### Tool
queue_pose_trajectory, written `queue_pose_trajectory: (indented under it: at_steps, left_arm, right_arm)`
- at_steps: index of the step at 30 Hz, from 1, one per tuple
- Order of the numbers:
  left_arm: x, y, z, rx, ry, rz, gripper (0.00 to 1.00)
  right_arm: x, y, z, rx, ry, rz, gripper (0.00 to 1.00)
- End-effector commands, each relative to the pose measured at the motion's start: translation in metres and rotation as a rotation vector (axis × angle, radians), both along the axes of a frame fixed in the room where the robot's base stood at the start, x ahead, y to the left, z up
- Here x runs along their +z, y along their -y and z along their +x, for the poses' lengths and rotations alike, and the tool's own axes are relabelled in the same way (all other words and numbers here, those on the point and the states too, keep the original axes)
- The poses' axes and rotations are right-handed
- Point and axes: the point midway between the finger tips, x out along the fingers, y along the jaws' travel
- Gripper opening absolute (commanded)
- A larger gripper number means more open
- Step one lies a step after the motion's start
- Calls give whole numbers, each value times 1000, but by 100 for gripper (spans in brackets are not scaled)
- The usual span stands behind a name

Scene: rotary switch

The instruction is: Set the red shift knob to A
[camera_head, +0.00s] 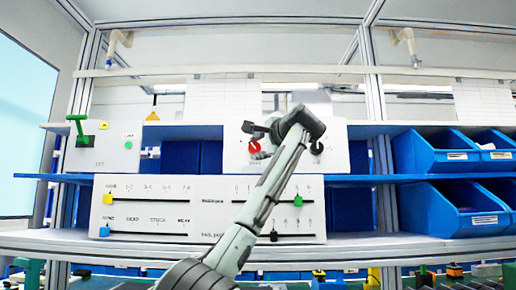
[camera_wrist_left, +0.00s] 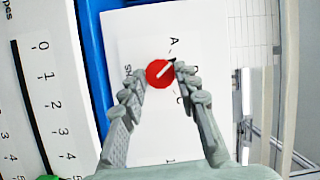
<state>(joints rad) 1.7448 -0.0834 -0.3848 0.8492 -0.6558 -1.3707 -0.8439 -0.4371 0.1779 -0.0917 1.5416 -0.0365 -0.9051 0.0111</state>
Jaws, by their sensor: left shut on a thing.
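The red shift knob (camera_wrist_left: 158,76) is round with a white pointer line, on a white panel in the left wrist view. The pointer slants up and right, toward the side of the letter A (camera_wrist_left: 174,40). My left gripper (camera_wrist_left: 160,82) is shut on the knob, one finger on each side. In the head view, the red knob (camera_head: 254,147) shows below my left gripper (camera_head: 258,133), on the upper white panel. My right gripper is not in view.
A black knob (camera_head: 317,147) sits right of the red one. Below is a panel with slider scales (camera_head: 160,205). A green lever (camera_head: 78,124) stands at left on its box. Blue bins (camera_head: 430,155) fill the right shelves.

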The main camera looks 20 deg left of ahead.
Motion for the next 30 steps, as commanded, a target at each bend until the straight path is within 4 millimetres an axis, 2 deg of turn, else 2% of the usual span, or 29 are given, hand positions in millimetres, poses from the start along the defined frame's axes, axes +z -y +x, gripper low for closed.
queue_pose_trajectory:
  at_steps: [6,15,30]
  left_arm:
    - [3,0,0,0,49,-169,2]
    - [3,0,0,0,92,-323,2]
    - [3,-1,0,0,109,-382,2]
  right_arm:
    - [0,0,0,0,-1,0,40]
    - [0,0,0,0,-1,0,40]
    - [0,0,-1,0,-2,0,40]
